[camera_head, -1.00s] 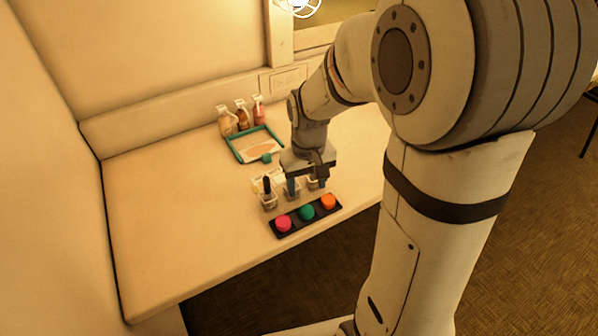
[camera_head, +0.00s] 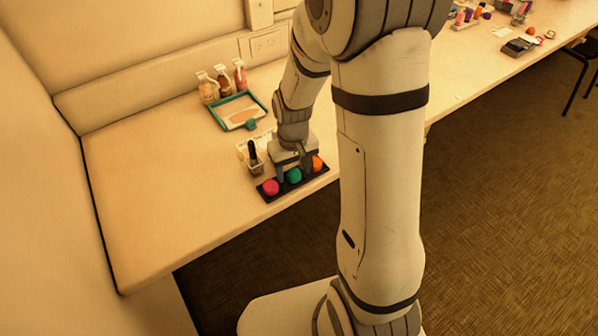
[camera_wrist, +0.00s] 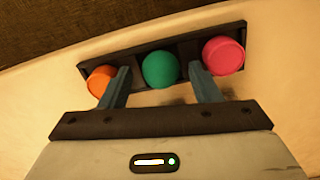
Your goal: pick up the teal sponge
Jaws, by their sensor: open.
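The teal sponge (camera_head: 294,175) is a round teal-green piece in the middle of a black holder (camera_head: 267,197). It also shows in the wrist view (camera_wrist: 161,69), between a pink sponge (camera_wrist: 223,55) and an orange sponge (camera_wrist: 101,80). My gripper (camera_head: 295,169) is open and empty, low over the holder. In the wrist view its fingers (camera_wrist: 159,76) stand apart on either side of the teal sponge. One finger overlaps the orange sponge in that picture, and the other is near the pink one. I cannot tell whether the fingers touch anything.
A clear cup with a dark-handled item (camera_head: 254,160) stands just behind the holder. A teal-rimmed tray (camera_head: 222,122) and several bottles (camera_head: 222,80) are farther back. The counter (camera_head: 150,200) is bare to the left. Its front edge runs close to the holder.

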